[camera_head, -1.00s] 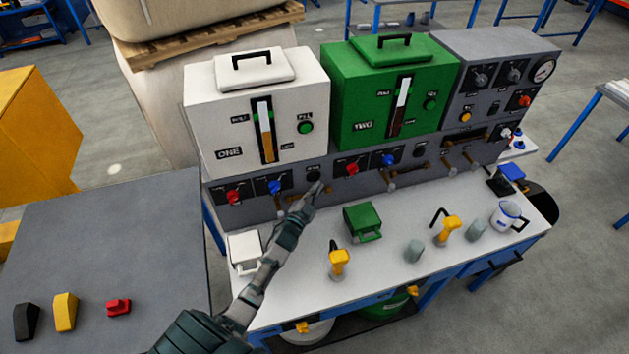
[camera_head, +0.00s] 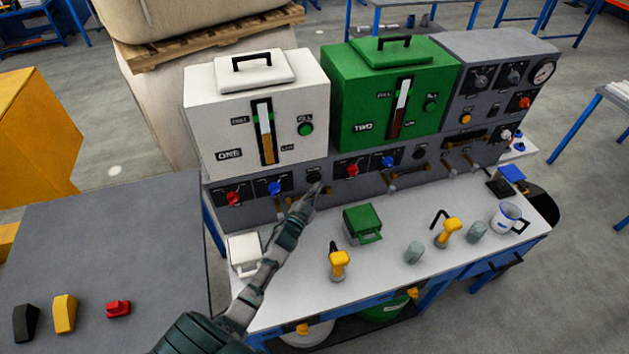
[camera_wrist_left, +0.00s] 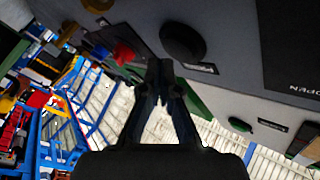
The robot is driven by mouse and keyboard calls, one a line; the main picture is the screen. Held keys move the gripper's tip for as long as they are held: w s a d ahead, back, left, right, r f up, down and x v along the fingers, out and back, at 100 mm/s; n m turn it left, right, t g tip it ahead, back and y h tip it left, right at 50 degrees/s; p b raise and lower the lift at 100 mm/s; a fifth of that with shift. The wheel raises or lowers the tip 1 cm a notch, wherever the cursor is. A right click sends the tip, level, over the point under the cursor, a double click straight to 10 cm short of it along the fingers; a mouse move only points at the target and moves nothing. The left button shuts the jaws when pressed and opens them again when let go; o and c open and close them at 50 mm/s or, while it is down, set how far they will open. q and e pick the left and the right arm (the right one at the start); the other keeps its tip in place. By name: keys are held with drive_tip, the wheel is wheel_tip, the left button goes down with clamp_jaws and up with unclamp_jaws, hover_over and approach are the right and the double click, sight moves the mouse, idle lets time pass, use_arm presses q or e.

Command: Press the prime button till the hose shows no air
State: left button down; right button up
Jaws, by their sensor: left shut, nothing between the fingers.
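The likely prime button (camera_head: 313,173) is a round black button on the grey panel below the white tank ONE (camera_head: 238,150). Its label is too small to read. It shows larger as a black disc in the left wrist view (camera_wrist_left: 182,42). My left gripper (camera_head: 317,187) is shut and empty. Its fingertips, also in the left wrist view (camera_wrist_left: 161,68), are close to the button, just off its edge in that picture; I cannot tell if they touch the panel. I cannot make out a hose clearly, nor any air in it. My right gripper is not in view.
Red (camera_head: 233,198) and blue (camera_head: 275,188) knobs sit left of the button, with brown fittings below. Green tank TWO (camera_head: 350,110) stands to the right. A green box (camera_head: 361,222) and yellow-handled tools (camera_head: 339,262) are on the white bench (camera_head: 300,300).

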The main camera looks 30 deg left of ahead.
use_arm(q)
drive_tip(key=shift+a, duration=0.1)
idle(0.5)
drive_tip(key=shift+w+a+r, duration=0.1)
drive_tip(key=shift+w+a, duration=0.1)
drive_tip(key=shift+w, duration=0.05)
drive_tip(key=shift+w+a, duration=0.25)
drive_tip(key=shift+a, duration=0.1)
idle(0.7)
drive_tip(key=shift+d, duration=0.1)
drive_tip(key=shift+s+d+p, duration=0.35)
drive_tip(key=shift+s+d, duration=0.2)
drive_tip(key=shift+d, duration=0.1)
